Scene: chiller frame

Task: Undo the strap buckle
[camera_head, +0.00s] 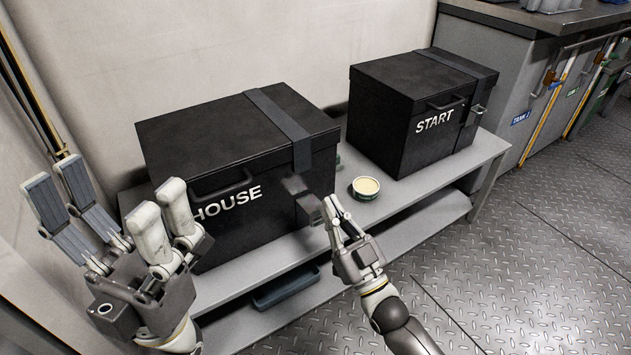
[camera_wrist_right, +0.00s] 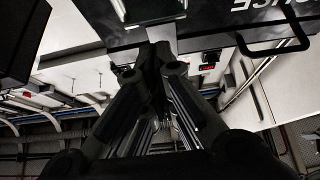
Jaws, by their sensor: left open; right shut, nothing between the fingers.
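A black box marked HOUSE (camera_head: 215,150) sits on the grey bench with a dark grey strap (camera_head: 280,117) running over its lid and down its front. A dark buckle piece (camera_head: 303,197) stands out from the front at the strap's lower end; its exact state is unclear. My right gripper (camera_head: 333,208) is shut and empty, its tips right by the buckle; contact cannot be told. The right wrist view shows its closed fingers (camera_wrist_right: 158,52) just below the strap hardware (camera_wrist_right: 135,10). My left gripper (camera_head: 108,193) is open and empty, left of the box front.
A second strapped black box marked START (camera_head: 400,125) stands to the right on the bench (camera_head: 430,190). A small round tub (camera_head: 366,187) sits between the boxes. The HOUSE box has a front handle (camera_head: 222,184). The floor at right is clear.

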